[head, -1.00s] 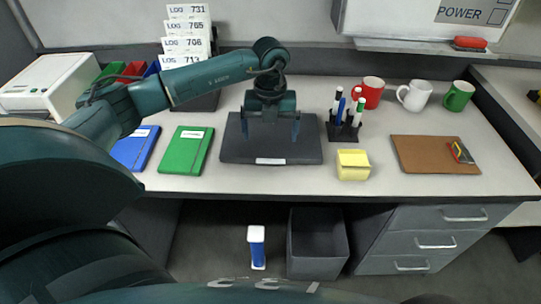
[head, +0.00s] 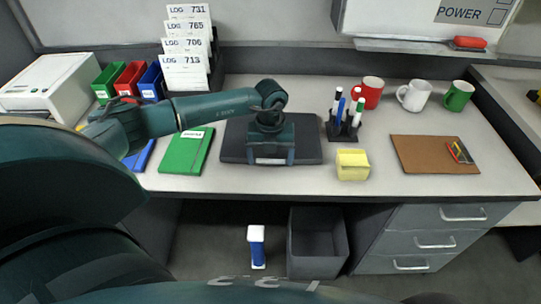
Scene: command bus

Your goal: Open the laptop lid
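The laptop (head: 307,143) is a flat, dark grey slab lying shut on the desk in the head view, with a pale label at the middle of its front edge. My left gripper (head: 271,158) is over the laptop's front middle, pointing down, its fingers apart on either side of the label. It hides the middle of the lid. I cannot tell whether the fingertips touch the lid. Nothing shows between the fingers. My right gripper is not in view.
On the desk (head: 215,190), a green notebook (head: 186,152) lies left of the laptop. A pen holder (head: 342,130) and yellow notes (head: 352,165) stand close on its right. Mugs (head: 414,96) and a clipboard (head: 425,155) are farther right. Log cards (head: 186,72) stand behind my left arm.

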